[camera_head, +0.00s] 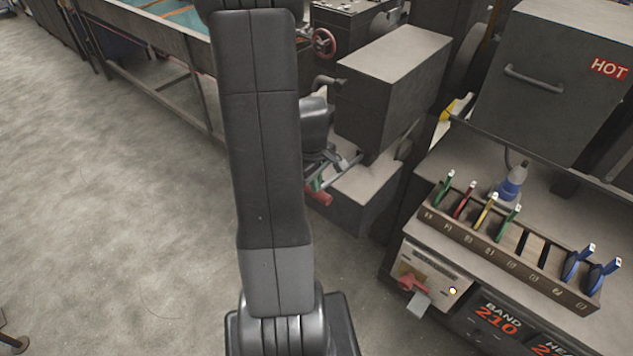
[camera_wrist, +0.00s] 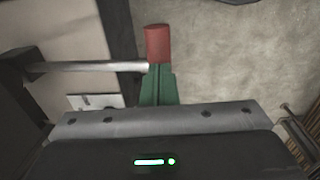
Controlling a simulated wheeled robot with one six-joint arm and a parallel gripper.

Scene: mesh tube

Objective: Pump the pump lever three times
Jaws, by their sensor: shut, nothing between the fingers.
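The pump lever is a pale grey rod (camera_wrist: 95,67) with a red grip (camera_wrist: 157,44) at its end. In the head view the red grip (camera_head: 321,198) shows low beside a dark machine, with the rod running up and right from it. My gripper (camera_wrist: 157,72) has green fingers that are shut together with nothing between them. Their tips point at the near end of the red grip and overlap it in the wrist view; I cannot tell if they touch. In the head view my arm hides most of my gripper.
The dark pump machine (camera_head: 392,75) stands right of my arm. A bench with a tool rack (camera_head: 500,250) and a box marked HOT (camera_head: 560,85) is farther right. A long trough table (camera_head: 150,45) stands at the upper left. The floor (camera_head: 110,200) on the left is clear.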

